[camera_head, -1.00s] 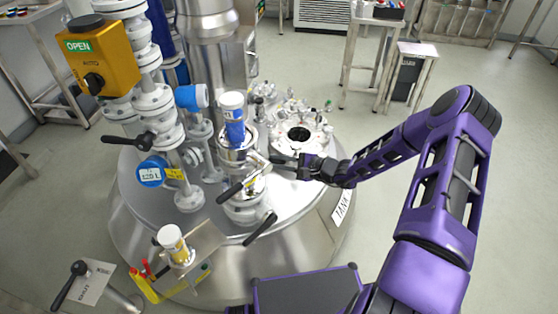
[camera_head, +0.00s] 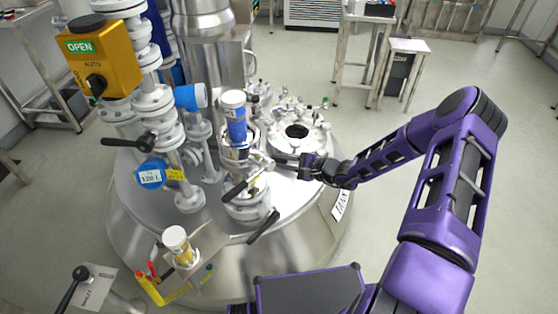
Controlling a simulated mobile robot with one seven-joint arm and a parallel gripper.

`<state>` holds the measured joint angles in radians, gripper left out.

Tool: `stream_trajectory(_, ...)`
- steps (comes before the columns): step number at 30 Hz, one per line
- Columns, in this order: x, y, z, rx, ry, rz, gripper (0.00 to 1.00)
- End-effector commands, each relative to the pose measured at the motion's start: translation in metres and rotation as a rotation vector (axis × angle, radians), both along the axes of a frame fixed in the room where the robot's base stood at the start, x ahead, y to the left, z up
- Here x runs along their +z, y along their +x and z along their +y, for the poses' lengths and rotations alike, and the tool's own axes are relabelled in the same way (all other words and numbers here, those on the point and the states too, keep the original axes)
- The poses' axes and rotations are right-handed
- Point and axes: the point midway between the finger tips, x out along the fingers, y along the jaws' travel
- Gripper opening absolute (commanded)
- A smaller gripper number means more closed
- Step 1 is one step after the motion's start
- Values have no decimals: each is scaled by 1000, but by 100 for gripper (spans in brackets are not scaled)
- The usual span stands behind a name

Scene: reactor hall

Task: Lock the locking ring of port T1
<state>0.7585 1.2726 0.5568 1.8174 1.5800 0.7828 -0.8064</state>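A flanged port (camera_head: 246,205) stands on the steel vessel lid, with a ring-shaped metal collar (camera_head: 238,146) on it. I take this for port T1, but I cannot read its label. A blue and white container (camera_head: 235,118) stands upright in the collar. A black lever (camera_head: 236,189) points down-left from the port's front, and a second black lever (camera_head: 263,227) sits lower right. My gripper (camera_head: 285,160) is just right of the collar, its dark fingers pointing left. Whether they touch the collar or hold anything is too small to tell.
A white round hatch (camera_head: 299,112) with clamps lies behind my gripper. Pipework with a yellow OPEN/AUTO box (camera_head: 100,60) rises at left.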

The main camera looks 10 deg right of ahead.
Motion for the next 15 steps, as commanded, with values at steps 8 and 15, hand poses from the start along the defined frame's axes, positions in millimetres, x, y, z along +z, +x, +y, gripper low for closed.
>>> stream_trajectory(8, -2, -2, 1, 2, 0, 4, 48)
stream_trajectory(15, -1, -1, 0, 1, 1, 3, 48)
